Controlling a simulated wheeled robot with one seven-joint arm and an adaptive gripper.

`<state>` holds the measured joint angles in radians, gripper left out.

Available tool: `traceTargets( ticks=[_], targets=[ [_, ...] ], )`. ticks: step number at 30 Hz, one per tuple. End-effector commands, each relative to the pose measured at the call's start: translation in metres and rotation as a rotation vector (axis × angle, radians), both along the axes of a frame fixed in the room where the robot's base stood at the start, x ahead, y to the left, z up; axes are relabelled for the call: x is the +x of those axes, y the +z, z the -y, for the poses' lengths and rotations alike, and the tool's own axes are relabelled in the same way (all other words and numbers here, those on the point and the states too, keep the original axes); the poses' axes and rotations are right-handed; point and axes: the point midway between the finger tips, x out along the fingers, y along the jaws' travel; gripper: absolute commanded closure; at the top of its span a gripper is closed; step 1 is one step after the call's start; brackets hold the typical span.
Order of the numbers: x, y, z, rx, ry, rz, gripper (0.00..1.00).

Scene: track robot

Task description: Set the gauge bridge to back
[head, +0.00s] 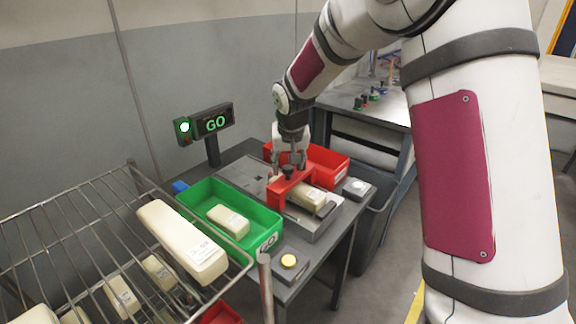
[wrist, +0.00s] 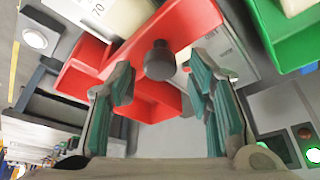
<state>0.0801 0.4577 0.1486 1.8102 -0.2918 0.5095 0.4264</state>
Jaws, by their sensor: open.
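The red gauge bridge (head: 272,186) spans a grey fixture on the table in the head view, with a cream block (head: 308,197) lying under it. A dark round knob (wrist: 160,60) stands on top of the bridge's red bar (wrist: 185,22) in the wrist view. My gripper (wrist: 158,90) is open, with its green-grey fingers on either side of the knob. A gap shows between the knob and each finger. In the head view my gripper (head: 291,158) is right above the bridge, and the fingers partly hide the knob.
A green bin (head: 262,218) with a cream block stands left of the fixture. A red bin (head: 328,160) stands behind. A display (head: 214,122) reads GO with a lit green lamp. A wire rack (head: 60,230) holds several cream blocks.

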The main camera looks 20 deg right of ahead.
Motion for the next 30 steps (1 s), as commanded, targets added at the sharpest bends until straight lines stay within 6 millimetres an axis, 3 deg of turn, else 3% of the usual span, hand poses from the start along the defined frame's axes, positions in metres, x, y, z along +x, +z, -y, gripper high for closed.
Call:
traceTargets(
  ticks=[13,20,30],
  targets=[
    [0.005,-0.010,0.001,0.000,0.000,0.001,0.53],
    [0.004,-0.010,0.001,0.000,0.000,0.001,1.00],
    [0.015,-0.012,-0.006,0.001,0.000,0.002,1.00]
  ],
)
